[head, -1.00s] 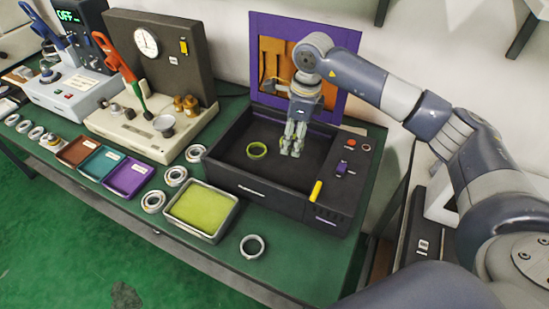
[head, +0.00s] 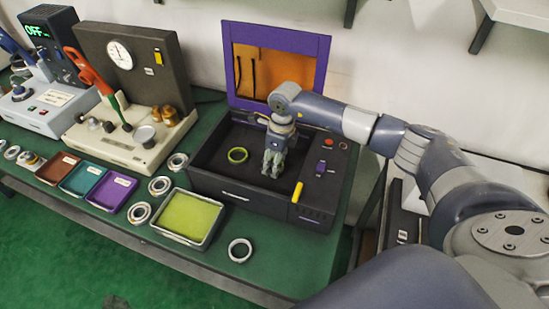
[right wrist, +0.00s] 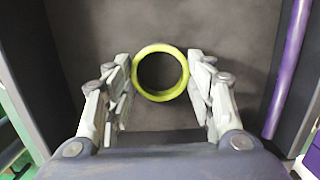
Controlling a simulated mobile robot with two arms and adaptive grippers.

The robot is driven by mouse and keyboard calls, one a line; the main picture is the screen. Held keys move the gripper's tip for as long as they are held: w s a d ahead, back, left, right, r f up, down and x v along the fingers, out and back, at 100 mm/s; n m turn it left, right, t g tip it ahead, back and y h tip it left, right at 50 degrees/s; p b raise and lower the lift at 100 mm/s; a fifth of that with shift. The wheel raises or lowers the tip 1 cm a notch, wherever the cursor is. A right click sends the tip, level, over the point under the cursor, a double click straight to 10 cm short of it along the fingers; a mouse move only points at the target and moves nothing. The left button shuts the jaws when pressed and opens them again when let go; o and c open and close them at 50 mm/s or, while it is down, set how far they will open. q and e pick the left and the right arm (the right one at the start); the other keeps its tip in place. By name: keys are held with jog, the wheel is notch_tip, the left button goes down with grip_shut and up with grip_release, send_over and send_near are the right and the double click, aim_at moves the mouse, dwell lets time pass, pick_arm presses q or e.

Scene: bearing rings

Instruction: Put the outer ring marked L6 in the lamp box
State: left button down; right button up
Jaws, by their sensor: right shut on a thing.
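A yellow-green ring (right wrist: 160,73) shows between the fingers of my right gripper (right wrist: 160,85) in the right wrist view, its sides meeting both fingers. My right gripper is shut on it. My left gripper is not in view.
The purple-framed lid (head: 280,65) stands open behind the box. A tray with a yellow-green pad (head: 188,216) stands in front left, with several pale rings around it, one nearest me (head: 240,250). Small coloured trays (head: 110,190) and a dial-gauge stand (head: 118,145) are further left.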

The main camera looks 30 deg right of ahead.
jog(key=shift+w+f, duration=0.1)
jog(key=shift+f+b, duration=0.15)
jog(key=shift+b, duration=0.15)
jog(key=o, duration=1.1)
jog(key=shift+r, duration=0.4)
notch_tip(320, 180, up, 12)
jog(key=s+d+b, duration=0.1)
jog(key=b, duration=0.2)
jog(key=shift+f, duration=0.2)
jog(key=shift+s+f, duration=0.1)
jog(key=shift+s, duration=0.05)
